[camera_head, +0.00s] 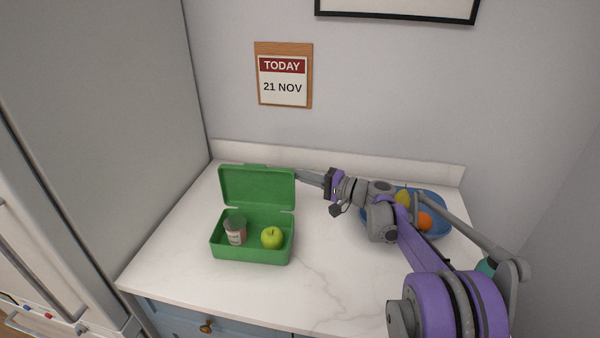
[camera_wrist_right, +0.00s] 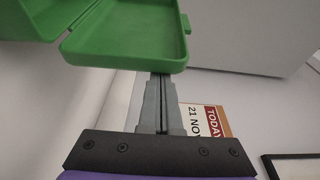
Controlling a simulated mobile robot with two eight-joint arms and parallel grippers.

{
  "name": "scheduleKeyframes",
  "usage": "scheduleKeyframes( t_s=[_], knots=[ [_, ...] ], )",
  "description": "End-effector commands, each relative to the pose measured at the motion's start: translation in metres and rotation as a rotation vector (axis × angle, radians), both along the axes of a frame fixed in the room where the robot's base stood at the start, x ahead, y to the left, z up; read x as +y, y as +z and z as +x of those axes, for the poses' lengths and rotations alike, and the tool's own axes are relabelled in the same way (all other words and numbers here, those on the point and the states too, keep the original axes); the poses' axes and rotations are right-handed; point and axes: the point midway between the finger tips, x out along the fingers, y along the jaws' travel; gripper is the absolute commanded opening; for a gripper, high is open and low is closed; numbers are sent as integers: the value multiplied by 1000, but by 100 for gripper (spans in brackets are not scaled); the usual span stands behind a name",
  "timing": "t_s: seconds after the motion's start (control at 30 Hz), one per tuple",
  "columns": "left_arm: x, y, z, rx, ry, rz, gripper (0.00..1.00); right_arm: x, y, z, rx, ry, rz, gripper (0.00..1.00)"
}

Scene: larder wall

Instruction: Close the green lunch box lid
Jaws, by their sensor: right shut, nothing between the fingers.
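The green lunch box (camera_head: 252,256) stands on the counter with its lid (camera_head: 257,187) raised upright at the back. A small can (camera_head: 236,233) and a green apple (camera_head: 272,238) are inside it. My right gripper (camera_head: 303,177) is shut and empty, at the lid's right edge and seemingly a little behind it. In the right wrist view the shut fingers (camera_wrist_right: 158,82) reach to the lid (camera_wrist_right: 130,35), and their tips are hidden at its edge. I cannot tell whether they touch it. My left gripper is not in view.
A blue bowl (camera_head: 440,227) with fruit stands on the right of the white marble counter (camera_head: 325,270), partly behind my right arm. A tall grey fridge (camera_head: 100,130) stands on the left. A calendar (camera_head: 283,75) hangs on the back wall. The counter in front of the box is clear.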

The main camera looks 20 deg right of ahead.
Motion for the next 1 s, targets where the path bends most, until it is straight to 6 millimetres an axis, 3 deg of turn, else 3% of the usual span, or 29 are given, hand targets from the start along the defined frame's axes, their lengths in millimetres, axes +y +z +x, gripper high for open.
scheduleKeyframes(
  t_s=[0.47, 1.0],
  knots=[
    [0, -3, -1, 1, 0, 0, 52, 26, -1, -47, -397, 1, -218, 0],
    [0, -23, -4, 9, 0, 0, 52, 50, -27, -90, -822, 1, -452, 0]
  ],
)
